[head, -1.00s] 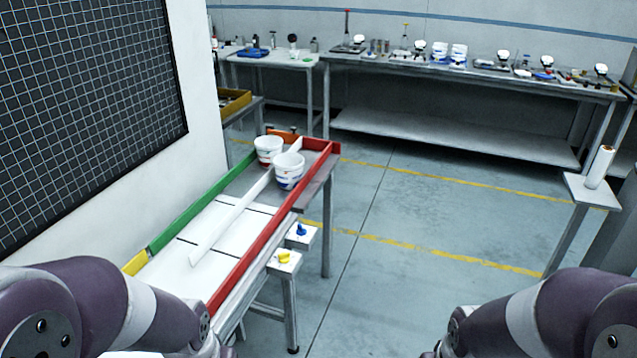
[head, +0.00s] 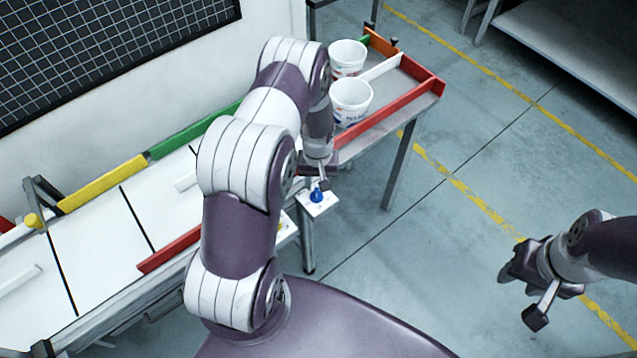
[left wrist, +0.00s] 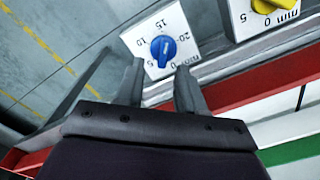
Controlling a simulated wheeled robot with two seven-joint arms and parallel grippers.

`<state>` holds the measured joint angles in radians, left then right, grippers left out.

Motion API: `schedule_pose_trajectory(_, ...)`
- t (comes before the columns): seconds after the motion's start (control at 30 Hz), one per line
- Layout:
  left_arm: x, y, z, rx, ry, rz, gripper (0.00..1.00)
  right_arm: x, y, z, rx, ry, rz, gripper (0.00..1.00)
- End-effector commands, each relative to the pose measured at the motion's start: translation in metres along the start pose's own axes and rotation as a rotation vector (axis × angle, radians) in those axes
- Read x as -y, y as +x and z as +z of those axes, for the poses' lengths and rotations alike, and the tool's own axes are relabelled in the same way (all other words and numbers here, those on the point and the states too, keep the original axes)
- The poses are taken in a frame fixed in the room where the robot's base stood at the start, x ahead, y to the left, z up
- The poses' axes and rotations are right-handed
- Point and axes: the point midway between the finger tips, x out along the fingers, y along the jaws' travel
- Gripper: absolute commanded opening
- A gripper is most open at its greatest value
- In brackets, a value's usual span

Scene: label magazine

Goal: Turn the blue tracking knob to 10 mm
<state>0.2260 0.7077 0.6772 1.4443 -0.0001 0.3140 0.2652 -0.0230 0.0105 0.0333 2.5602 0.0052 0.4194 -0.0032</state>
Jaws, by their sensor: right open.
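The blue knob (head: 317,196) sits on a small white plate (head: 322,208) beside the table rail. In the left wrist view the blue knob (left wrist: 163,50) is ringed by a mm scale with 5, 10, 15 and 20. Its white mark is small, and I cannot read its setting exactly. My left gripper (head: 320,180) is just above the knob in the head view. In the left wrist view its fingers (left wrist: 160,72) are apart, with the knob showing beyond the gap, and no contact is visible. My right gripper (head: 522,290) is open and empty over the floor at right.
A yellow knob (left wrist: 268,5) on a similar plate is beside the blue one, mostly hidden by my arm in the head view. Two white tubs (head: 350,103) stand on the table between red (head: 390,110) and green rails.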

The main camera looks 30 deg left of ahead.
Motion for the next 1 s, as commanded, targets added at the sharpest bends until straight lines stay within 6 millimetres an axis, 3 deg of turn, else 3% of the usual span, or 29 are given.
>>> schedule_pose_trajectory(0.2, 0.000, 0.029, 0.000, 0.000, 0.001, 0.000, 0.38, 0.000, -0.005, -0.001, 0.000, 0.000, 0.000, 0.43)
schedule_pose_trajectory(0.53, 0.000, 0.035, 0.000, -0.002, 0.002, 0.000, 0.38, 0.000, -0.005, -0.001, 0.000, 0.000, 0.000, 0.43)
schedule_pose_trajectory(0.57, 0.000, 0.035, 0.000, -0.002, 0.002, 0.000, 0.32, 0.000, -0.005, -0.001, 0.000, 0.000, 0.000, 0.43)
schedule_pose_trajectory(0.67, 0.000, 0.035, 0.000, -0.002, 0.002, 0.000, 0.00, 0.000, -0.005, -0.001, 0.000, 0.000, 0.000, 0.43)
schedule_pose_trajectory(1.0, 0.000, 0.035, 0.000, -0.001, -0.014, 0.000, 0.00, 0.000, -0.004, -0.001, 0.000, 0.000, 0.000, 0.43)
